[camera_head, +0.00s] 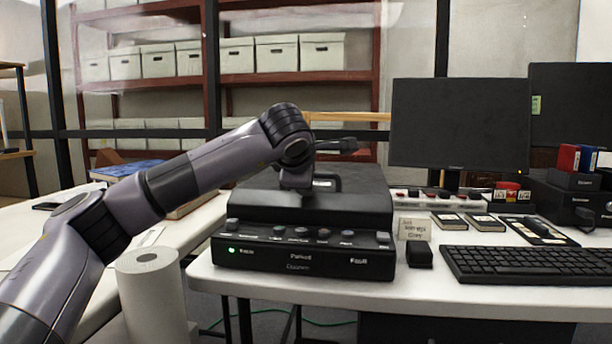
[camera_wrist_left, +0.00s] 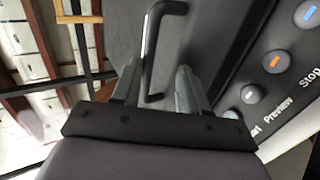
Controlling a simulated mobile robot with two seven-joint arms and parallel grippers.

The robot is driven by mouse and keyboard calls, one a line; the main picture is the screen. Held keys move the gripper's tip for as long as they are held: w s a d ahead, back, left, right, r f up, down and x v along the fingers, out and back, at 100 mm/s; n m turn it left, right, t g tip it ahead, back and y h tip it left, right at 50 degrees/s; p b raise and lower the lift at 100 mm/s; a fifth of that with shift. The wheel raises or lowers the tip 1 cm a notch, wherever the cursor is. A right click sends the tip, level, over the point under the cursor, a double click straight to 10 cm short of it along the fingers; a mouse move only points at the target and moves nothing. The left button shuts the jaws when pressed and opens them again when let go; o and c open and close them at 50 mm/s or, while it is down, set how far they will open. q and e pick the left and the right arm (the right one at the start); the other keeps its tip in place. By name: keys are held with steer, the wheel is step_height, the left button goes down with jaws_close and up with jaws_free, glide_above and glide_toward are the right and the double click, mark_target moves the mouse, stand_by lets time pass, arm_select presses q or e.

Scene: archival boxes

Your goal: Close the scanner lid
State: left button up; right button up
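The black scanner (camera_head: 300,261) stands at the left end of the white desk, with a green light lit on its front panel. Its dark lid (camera_head: 350,203) looks flat or nearly flat on the body; I cannot tell whether a small gap is left. A black handle (camera_head: 334,182) stands up from the lid. My left gripper (camera_head: 298,188) is low over the lid at the handle. In the left wrist view, the fingers (camera_wrist_left: 158,80) are apart, with the handle bar (camera_wrist_left: 150,50) between them; it looks ungripped. My right gripper is not in view.
A monitor (camera_head: 459,123) and keyboard (camera_head: 530,265) are to the right of the scanner. A small black block (camera_head: 419,256) and a card (camera_head: 413,229) sit close beside it. A white paper roll (camera_head: 153,290) is at the lower left, beneath my arm. Shelves with boxes (camera_head: 277,53) stand behind.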

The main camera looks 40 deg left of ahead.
arm_select(q)
steer(key=p+v, duration=0.1)
steer(key=v, duration=0.6)
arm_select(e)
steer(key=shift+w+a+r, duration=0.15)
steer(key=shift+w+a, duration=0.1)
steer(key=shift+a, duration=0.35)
